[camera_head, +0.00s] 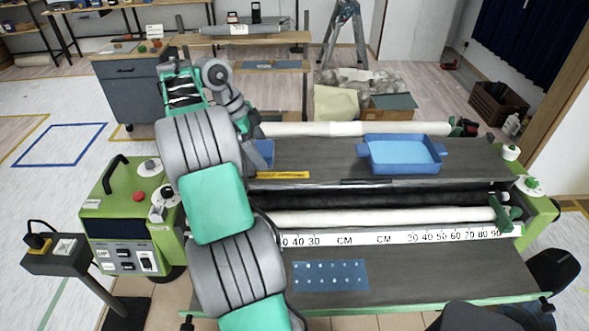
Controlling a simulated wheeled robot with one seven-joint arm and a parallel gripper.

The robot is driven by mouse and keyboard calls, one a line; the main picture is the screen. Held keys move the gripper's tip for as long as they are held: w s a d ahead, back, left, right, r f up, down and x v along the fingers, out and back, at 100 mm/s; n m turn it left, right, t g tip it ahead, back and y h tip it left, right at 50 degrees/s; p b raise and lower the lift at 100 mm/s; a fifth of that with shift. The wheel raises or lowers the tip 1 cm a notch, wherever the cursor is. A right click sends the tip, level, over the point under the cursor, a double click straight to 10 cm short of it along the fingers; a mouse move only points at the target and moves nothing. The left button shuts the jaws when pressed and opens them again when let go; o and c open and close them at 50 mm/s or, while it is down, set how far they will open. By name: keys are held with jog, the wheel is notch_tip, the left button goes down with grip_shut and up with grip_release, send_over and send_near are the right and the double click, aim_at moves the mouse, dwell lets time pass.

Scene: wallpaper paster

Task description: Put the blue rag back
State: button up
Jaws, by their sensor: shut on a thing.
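My gripper (256,136) is at the far left part of the machine's upper dark shelf, partly hidden behind my own arm. It is shut on what looks like the blue rag (264,152), a small dark-blue piece just below the wrist. The fingertips are too small and too covered to make out, and I cannot tell whether the rag touches the shelf. A flat blue piece with rows of pale dots (330,275) lies on the lower dark board, apart from my gripper.
A blue tray (402,167) with a light-blue inside stands on the upper shelf (320,163) to the right. A yellow strip (283,175) lies near the shelf's front edge. White rolls (350,129) run behind and below. A green control box (125,215) stands at the left.

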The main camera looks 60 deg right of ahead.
jog(key=s+d+f+p, duration=0.2)
jog(key=d+f, duration=0.1)
jog(key=d, duration=0.4)
send_over(299, 169)
jog(key=w, duration=0.1)
jog(key=f, duration=0.8)
jog(key=shift+w+a+f, duration=0.1)
jog(key=shift+a+f, duration=0.2)
jog(key=shift+f, duration=0.85)
jog(key=o, duration=1.4)
jog(key=shift+r, duration=0.15)
